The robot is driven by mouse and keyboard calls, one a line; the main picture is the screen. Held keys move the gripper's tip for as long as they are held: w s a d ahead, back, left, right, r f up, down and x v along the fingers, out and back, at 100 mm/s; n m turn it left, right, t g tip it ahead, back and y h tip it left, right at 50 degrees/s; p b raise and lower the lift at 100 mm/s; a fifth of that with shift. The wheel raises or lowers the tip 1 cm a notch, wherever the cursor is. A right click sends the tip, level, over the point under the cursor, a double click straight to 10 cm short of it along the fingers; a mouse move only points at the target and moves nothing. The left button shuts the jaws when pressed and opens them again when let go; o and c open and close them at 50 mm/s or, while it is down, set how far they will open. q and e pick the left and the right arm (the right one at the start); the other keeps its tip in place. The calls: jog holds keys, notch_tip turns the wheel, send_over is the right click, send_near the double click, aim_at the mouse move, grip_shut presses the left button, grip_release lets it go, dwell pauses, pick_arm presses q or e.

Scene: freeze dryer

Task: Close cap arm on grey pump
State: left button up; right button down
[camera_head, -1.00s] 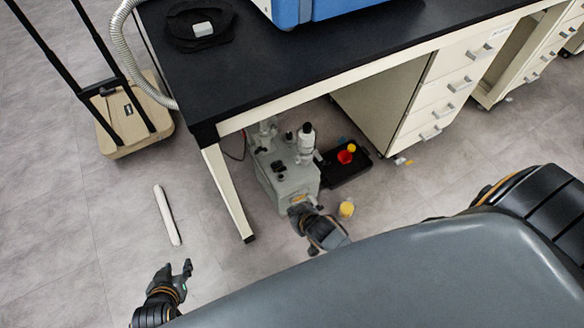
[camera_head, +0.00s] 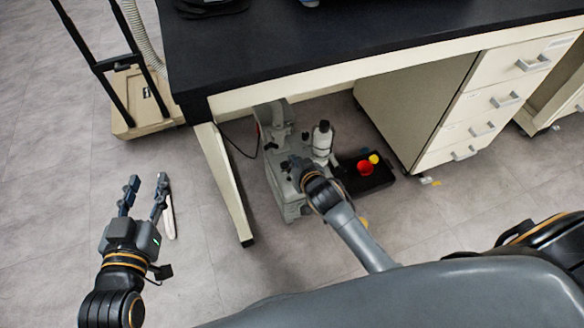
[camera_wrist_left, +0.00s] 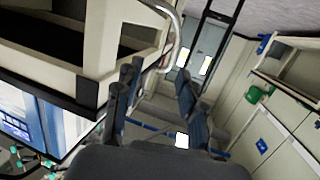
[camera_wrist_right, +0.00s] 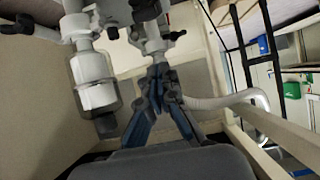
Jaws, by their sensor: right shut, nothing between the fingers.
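The grey pump (camera_head: 292,208) stands on the floor under the bench, partly hidden by my right arm. Its upper fittings and a white cylinder (camera_head: 321,139) show in the head view. In the right wrist view the white cylinder (camera_wrist_right: 95,82) is left of my fingers, with metal fittings (camera_wrist_right: 152,38) just beyond the fingertips. I cannot tell which part is the cap arm. My right gripper (camera_head: 296,165) is over the pump's top, shut and empty; its fingertips (camera_wrist_right: 159,72) meet close to the fittings, contact unclear. My left gripper (camera_head: 146,188) is open and empty, left of the bench leg.
The black bench top (camera_head: 330,40) overhangs the pump, with a bench leg (camera_head: 226,185) to its left. A black tray (camera_head: 372,183) with red and yellow items lies to its right, beside a drawer cabinet (camera_head: 470,110). A trolley (camera_head: 140,98) stands at left.

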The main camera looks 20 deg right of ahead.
jog(key=b+x, duration=0.1)
jog(key=x, duration=0.2)
jog(key=shift+s, duration=0.1)
jog(key=b+x, duration=0.1)
jog(key=x, duration=0.2)
jog(key=shift+b, duration=0.3)
jog(key=s+f, duration=0.1)
jog(key=s+f+b, duration=0.1)
jog(key=shift+s+f, duration=0.1)
jog(key=shift+f, duration=0.15)
pick_arm(q)
jog(key=s+r+t+h, duration=0.2)
jog(key=r+t, duration=0.3)
jog(key=r, duration=0.3)
jog(key=s+d+r+t+h, duration=0.1)
jog(key=s+r+t+h, duration=0.1)
jog(key=r+t, duration=0.4)
jog(key=shift+s+r, duration=0.9)
jog(key=shift+r, duration=0.4)
pick_arm(e)
jog(key=shift+s+f, duration=0.15)
jog(key=shift+s, duration=0.05)
jog(key=shift+d, duration=0.1)
